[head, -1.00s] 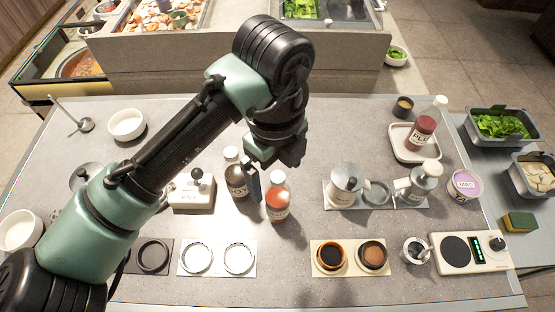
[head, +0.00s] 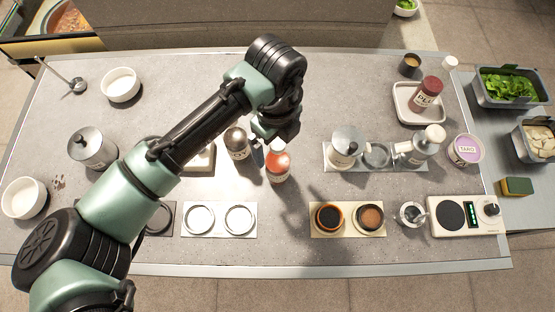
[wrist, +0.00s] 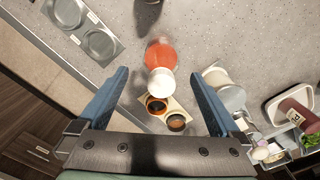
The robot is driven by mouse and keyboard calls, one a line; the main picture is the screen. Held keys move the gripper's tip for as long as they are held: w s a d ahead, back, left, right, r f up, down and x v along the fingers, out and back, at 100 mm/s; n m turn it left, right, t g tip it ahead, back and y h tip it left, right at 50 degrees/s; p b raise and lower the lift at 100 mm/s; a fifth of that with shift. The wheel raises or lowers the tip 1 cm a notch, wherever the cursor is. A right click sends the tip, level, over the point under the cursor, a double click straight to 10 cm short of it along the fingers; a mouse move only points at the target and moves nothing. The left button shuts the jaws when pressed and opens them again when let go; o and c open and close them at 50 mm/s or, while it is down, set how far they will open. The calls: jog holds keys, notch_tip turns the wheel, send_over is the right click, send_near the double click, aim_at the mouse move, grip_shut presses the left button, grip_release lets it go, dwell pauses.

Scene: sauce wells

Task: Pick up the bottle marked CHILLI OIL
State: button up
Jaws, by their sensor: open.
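An orange-red bottle with a white cap (head: 278,166) stands upright at the middle of the counter; its label is too small to read. It also shows in the wrist view (wrist: 160,56), seen from above, with its white cap nearest the camera. My gripper (wrist: 159,74) is open, its two blue fingers spread left and right of the bottle in that view, apart from it. In the head view my gripper (head: 262,152) hangs just left of and behind the bottle, partly hidden by my wrist. A dark bottle (head: 237,145) stands close on the left, its label unreadable.
Two round sauce wells (head: 330,217) and paired rings on a pale plate (head: 219,219) lie in front. A red bottle on a white tray (head: 404,115) is at the back right.

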aim_at(278, 162)
jog(key=shift+d+f+p, duration=0.15)
jog(key=shift+f+p, duration=0.15)
jog(key=shift+f, duration=1.45)
grip_shut()
